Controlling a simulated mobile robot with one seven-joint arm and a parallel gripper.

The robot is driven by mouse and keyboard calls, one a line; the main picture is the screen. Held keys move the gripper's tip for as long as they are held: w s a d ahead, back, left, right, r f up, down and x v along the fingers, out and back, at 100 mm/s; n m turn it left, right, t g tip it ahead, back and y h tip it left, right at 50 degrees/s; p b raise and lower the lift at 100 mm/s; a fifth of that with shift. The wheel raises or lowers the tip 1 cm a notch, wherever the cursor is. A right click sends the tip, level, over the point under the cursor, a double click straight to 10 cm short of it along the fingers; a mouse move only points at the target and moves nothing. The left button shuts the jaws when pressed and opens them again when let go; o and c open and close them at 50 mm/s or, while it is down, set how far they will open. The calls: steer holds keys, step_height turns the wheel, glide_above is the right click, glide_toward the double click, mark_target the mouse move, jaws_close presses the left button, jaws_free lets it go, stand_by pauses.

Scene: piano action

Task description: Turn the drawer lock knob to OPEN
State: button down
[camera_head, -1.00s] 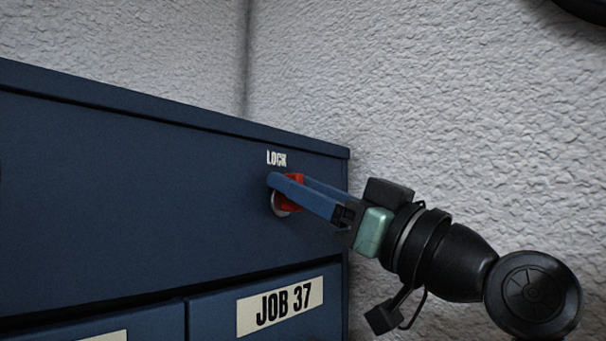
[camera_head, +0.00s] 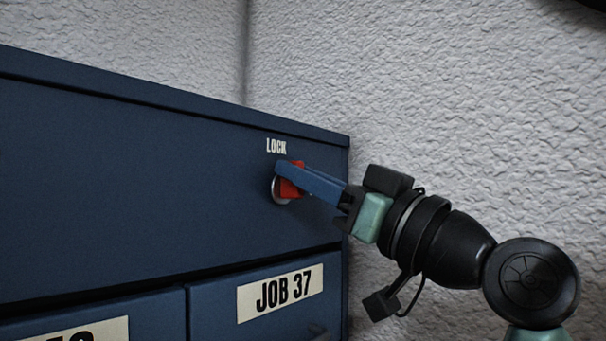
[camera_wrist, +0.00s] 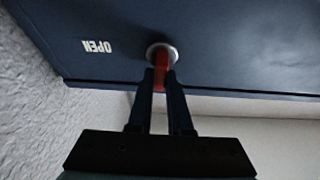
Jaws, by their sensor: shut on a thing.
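The red lock knob (camera_head: 291,181) sits on a pale round plate on the blue cabinet's front, just below the word LOCK (camera_head: 276,146). My gripper (camera_head: 284,172) reaches in from the right, its blue fingers shut on the knob. In the wrist view the red knob (camera_wrist: 160,72) shows between the two dark fingers (camera_wrist: 160,82), in front of its metal ring. In the head view the OPEN mark cannot be seen.
The blue cabinet (camera_head: 130,180) fills the left and middle of the head view. A rough white wall (camera_head: 440,90) stands behind and to the right.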

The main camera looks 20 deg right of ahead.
steer(key=shift+m, duration=0.3)
steer(key=m+h+p, duration=0.3)
steer(key=m+p, duration=0.1)
steer(key=m, duration=0.3)
steer(key=f+m+h+p, duration=0.1)
steer(key=m+h+p, duration=0.2)
steer(key=m+p, duration=0.2)
steer(key=d+m+g+h+p, duration=0.1)
steer(key=m+p, duration=0.3)
steer(key=m, duration=0.5)
steer(key=shift+w+d+f+h, duration=0.15)
steer(key=shift+w+h, duration=0.25)
steer(key=shift+h, duration=0.5)
steer(key=shift+f+m, duration=0.1)
steer(key=shift+m, duration=0.2)
steer(key=c, duration=0.8)
jaws_free()
steer(key=shift+c, duration=0.2)
steer(key=s+d+b, duration=0.2)
steer(key=s+b, duration=0.3)
steer(key=s, duration=0.7)
steer(key=shift+s+d+b, duration=0.25)
steer(key=shift+s+b, duration=0.1)
steer(key=shift+s, duration=0.05)
